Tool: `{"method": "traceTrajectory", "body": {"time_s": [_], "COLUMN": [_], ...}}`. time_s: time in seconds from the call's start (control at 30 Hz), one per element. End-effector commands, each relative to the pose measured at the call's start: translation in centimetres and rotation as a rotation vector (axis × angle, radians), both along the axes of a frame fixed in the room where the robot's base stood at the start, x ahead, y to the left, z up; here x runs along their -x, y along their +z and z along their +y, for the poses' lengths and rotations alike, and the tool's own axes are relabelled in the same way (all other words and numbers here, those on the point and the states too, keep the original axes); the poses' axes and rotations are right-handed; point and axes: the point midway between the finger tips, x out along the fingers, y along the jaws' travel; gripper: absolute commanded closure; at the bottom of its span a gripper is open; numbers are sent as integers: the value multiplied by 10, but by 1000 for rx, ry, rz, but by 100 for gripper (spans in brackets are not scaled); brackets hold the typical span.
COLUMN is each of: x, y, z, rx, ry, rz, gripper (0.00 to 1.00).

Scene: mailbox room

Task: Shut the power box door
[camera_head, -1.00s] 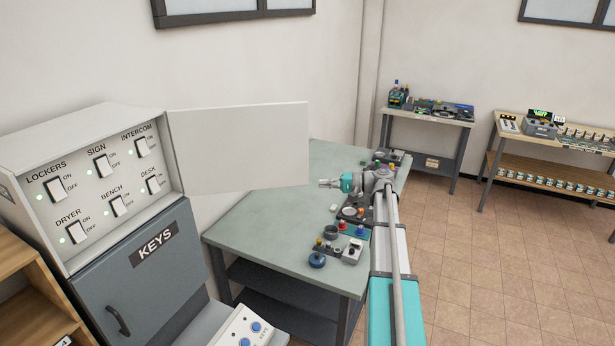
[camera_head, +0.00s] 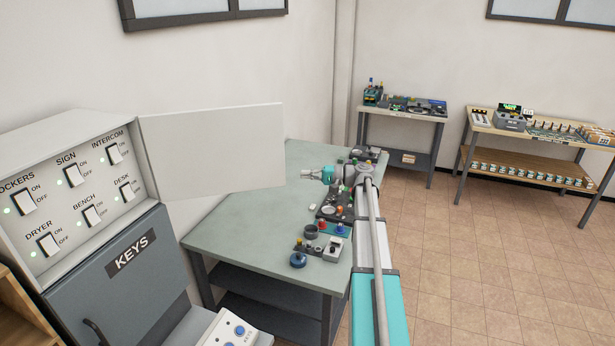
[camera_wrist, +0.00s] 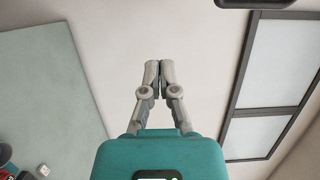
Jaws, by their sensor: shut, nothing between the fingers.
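The power box (camera_head: 62,190) at the left has a light panel with several labelled rocker switches and lit green lamps. Its white door (camera_head: 213,150) stands wide open, swung out to the right from the box's right edge. My gripper (camera_head: 305,173) is to the right of the door's free edge, apart from it in the picture, and points left above the green table. In the wrist view my gripper (camera_wrist: 159,66) has its fingertips together with nothing between them, against a plain pale wall. The door cannot be made out in the wrist view.
A grey KEYS cabinet (camera_head: 125,270) is below the power box. The green table (camera_head: 235,222) carries small items along its right side, under my arm. Two tables (camera_head: 400,116) (camera_head: 545,146) stand at the back. The tiled floor (camera_head: 470,250) to the right is clear.

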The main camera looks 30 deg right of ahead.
Motion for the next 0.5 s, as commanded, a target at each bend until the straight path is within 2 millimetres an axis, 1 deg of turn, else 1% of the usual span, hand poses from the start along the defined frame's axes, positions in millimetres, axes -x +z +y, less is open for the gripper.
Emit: {"method": "traceTrajectory", "body": {"time_s": [0.03,0.5], "x": [-4,-45], "y": [0,0], "z": [6,63], "rx": [0,0], "ry": [2,1], "rz": [0,0], "gripper": [100,100]}}
